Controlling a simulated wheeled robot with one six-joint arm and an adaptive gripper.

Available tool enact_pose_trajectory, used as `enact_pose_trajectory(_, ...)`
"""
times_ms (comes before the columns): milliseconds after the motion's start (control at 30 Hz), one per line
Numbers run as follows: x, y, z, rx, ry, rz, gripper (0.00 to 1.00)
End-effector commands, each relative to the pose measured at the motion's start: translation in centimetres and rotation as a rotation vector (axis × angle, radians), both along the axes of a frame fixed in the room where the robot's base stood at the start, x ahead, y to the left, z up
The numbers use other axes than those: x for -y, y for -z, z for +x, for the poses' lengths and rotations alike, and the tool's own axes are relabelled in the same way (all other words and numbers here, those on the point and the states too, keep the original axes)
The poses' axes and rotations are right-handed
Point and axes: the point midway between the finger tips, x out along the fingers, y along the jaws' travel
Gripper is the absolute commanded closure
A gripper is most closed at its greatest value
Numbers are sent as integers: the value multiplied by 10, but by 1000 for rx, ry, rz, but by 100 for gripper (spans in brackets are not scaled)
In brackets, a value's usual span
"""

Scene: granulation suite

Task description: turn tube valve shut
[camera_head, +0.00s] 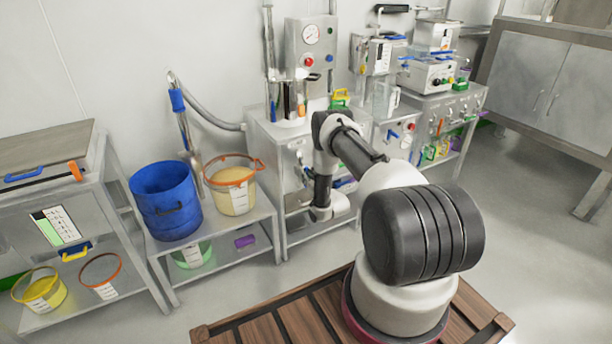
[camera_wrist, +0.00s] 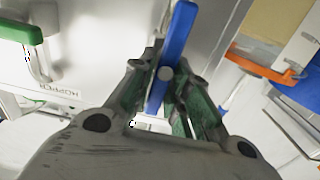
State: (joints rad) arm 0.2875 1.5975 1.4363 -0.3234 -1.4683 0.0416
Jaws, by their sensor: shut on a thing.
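In the wrist view, a blue valve lever (camera_wrist: 179,35) runs up from between my gripper's fingers, slightly tilted, with a grey round pivot at its middle. My gripper (camera_wrist: 166,82) is shut on the lever, its green pads on either side. The valve body and the tube behind the lever are mostly hidden by the fingers. In the head view my arm reaches down in front of the steel machine (camera_head: 262,150); the lever and the fingers cannot be made out clearly there.
In the wrist view, a green handle (camera_wrist: 20,30) sits on a panel marked HOPPER at the left. An orange-rimmed tub (camera_wrist: 262,66) is at the right. In the head view, a blue bucket (camera_head: 165,200) and an orange-rimmed bucket (camera_head: 233,190) stand left of my arm.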

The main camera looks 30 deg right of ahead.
Motion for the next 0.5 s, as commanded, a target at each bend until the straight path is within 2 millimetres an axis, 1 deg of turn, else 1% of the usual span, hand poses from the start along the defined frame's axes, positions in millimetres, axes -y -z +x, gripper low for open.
enact_pose_trajectory(267,2,0,0,-3,0,98,100)
enact_pose_trajectory(500,5,1,0,-9,0,290,100)
